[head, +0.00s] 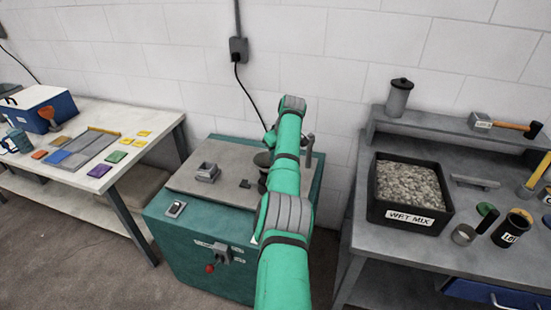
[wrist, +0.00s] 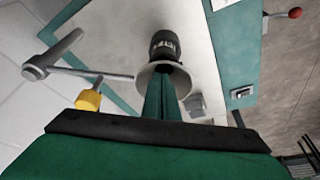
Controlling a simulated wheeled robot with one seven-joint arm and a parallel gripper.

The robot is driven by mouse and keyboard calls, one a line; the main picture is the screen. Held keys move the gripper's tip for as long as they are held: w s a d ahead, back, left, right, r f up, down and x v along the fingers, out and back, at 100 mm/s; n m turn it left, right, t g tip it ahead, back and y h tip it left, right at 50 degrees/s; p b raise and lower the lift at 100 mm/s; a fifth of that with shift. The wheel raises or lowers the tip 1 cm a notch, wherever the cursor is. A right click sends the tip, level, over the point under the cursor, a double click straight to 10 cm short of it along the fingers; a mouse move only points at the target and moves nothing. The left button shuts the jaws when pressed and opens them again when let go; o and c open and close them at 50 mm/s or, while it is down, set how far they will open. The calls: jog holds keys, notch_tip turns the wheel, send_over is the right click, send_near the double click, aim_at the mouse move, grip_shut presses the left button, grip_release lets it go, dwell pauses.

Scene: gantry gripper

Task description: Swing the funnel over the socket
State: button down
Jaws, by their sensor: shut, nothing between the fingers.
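The funnel (wrist: 146,74) is a pale flared ring in the wrist view, at the end of a metal bar. The bar (wrist: 105,76) runs from a post with a handle (wrist: 52,55) at the left, and a yellow knob (wrist: 88,100) is beside it. A dark ribbed cylinder (wrist: 164,42) shows just beyond the funnel; I cannot tell whether it is the socket. My gripper (wrist: 162,82) is shut and empty, its fingertips overlapping the funnel in the picture; contact is unclear. In the head view my arm hides the gripper and most of the funnel area.

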jog(key=shift+w+a+r, duration=0.1)
jog(key=shift+w+a, duration=0.15)
jog(key=shift+a, duration=0.05)
jog(key=shift+w+r, duration=0.25)
jog(key=w+a+v, duration=0.1)
jog(key=v, duration=0.9)
jog(key=shift+r, duration=0.35)
